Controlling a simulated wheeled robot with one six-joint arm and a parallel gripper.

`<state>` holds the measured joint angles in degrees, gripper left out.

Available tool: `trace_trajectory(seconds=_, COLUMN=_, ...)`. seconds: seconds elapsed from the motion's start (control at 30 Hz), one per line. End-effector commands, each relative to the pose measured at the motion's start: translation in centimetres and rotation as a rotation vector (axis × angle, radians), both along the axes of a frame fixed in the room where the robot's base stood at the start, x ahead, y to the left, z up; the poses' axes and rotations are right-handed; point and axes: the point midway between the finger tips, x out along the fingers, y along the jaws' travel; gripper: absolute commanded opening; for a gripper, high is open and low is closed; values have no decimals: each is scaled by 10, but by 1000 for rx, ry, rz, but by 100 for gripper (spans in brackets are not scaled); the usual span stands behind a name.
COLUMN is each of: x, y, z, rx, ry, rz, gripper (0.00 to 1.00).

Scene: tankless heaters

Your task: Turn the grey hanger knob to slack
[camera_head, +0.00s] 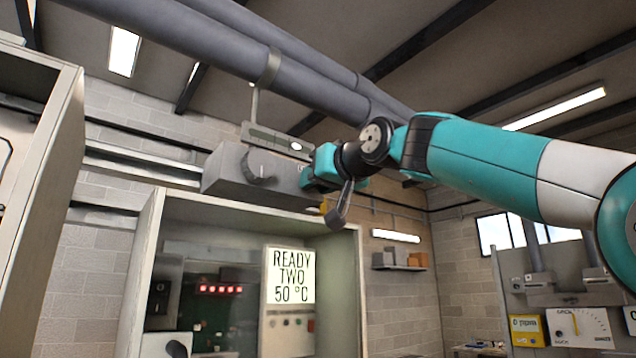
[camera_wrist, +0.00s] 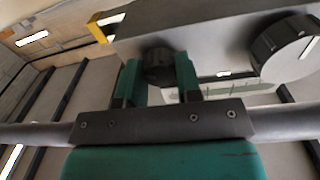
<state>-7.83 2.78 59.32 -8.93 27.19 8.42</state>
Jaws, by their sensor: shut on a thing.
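A grey box (camera_head: 226,172) hangs under the ceiling pipes, with knobs on its front. In the wrist view, my gripper (camera_wrist: 159,60) has its two teal fingers on either side of a small dark grey knob (camera_wrist: 158,72) on this box (camera_wrist: 215,38), shut on it. In the head view my gripper (camera_head: 318,172) is at the box's right end and hides that knob. A second, larger round knob (camera_wrist: 288,48) with a pale line is to the right in the wrist view. It also shows on the left of the box in the head view (camera_head: 258,167). The held knob's setting is hidden.
Thick grey pipes (camera_head: 300,75) run above the box, with a strap (camera_head: 268,70) down to it. A yellow piece (camera_wrist: 100,28) sticks out beside the box.

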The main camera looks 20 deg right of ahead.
Motion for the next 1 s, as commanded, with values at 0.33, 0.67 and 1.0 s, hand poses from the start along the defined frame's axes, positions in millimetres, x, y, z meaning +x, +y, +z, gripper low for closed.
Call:
trace_trajectory(seconds=0.33, x=1, y=-1, z=-2, rx=-303, ry=-98, rz=-2, gripper=9)
trace_trajectory(seconds=0.67, x=1, y=-2, z=-1, rx=-602, ry=-196, rz=-1, gripper=9)
trace_trajectory(seconds=1.0, x=1, y=-2, z=-1, rx=-909, ry=-295, rz=0, gripper=9)
